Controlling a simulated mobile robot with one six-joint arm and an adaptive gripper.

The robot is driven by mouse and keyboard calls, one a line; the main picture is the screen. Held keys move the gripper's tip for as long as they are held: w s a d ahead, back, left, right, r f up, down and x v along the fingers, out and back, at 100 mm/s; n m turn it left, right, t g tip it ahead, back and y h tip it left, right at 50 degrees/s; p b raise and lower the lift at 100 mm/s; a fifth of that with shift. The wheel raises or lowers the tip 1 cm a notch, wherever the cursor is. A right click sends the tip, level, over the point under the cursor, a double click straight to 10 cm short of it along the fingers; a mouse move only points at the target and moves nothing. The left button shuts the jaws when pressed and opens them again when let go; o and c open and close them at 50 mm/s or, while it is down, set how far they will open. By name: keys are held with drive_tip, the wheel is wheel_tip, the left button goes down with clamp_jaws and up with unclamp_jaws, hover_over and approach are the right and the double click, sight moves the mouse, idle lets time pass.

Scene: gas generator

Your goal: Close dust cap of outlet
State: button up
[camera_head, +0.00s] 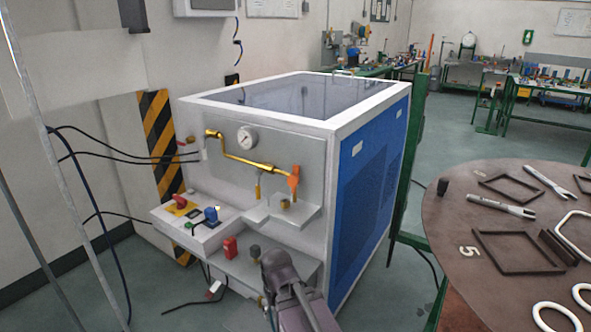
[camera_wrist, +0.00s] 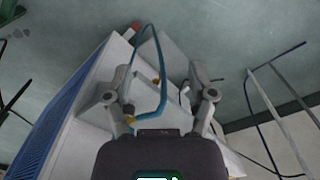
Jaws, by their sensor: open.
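The gas generator (camera_head: 320,122) is a white-framed cabinet with a blue side panel (camera_head: 372,185). On its front, a brass pipe (camera_head: 245,160) runs to an orange valve (camera_head: 294,178), with a brass fitting (camera_head: 285,205) on a ledge below. A dark cap-like piece (camera_head: 254,252) stands on the lower shelf beside a red block (camera_head: 230,246). I cannot tell which piece is the outlet's dust cap. In the wrist view my gripper (camera_wrist: 160,76) is open, its fingers spread beside the cabinet. A blue hose (camera_wrist: 163,75) loops between them in that view. I see nothing gripped.
A round table (camera_head: 455,230) with wrenches and frames stands close on the right. A control box (camera_head: 203,228) with red and blue knobs juts out at left. Black cables hang on the left. A dark cable lies on the floor. Green workbenches (camera_head: 540,88) stand far back.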

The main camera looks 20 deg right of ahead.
drive_tip(key=w+d+r+m+t+h+p, duration=0.2)
drive_tip(key=w+d+r+m+h+p, duration=0.1)
drive_tip(key=w+r+p, duration=0.4)
drive_tip(key=w+d+r+m+t+h+p, duration=0.2)
drive_tip(key=w+r+m+h+p, duration=0.3)
drive_tip(key=r, duration=0.5)
drive_tip(key=m+t+h+p, duration=0.3)
drive_tip(key=t+p, duration=0.1)
drive_tip(key=p, duration=0.6)
approach(295, 168)
drive_tip(key=v, duration=0.5)
drive_tip(key=shift+d+r, duration=0.1)
drive_tip(key=shift+d, duration=0.05)
drive_tip(key=b+x, duration=0.5)
drive_tip(key=x, duration=0.8)
drive_tip(key=shift+w+d+f+b, duration=0.2)
drive_tip(key=shift+d+b, duration=0.1)
drive_tip(key=shift+b, duration=0.05)
clamp_jaws()
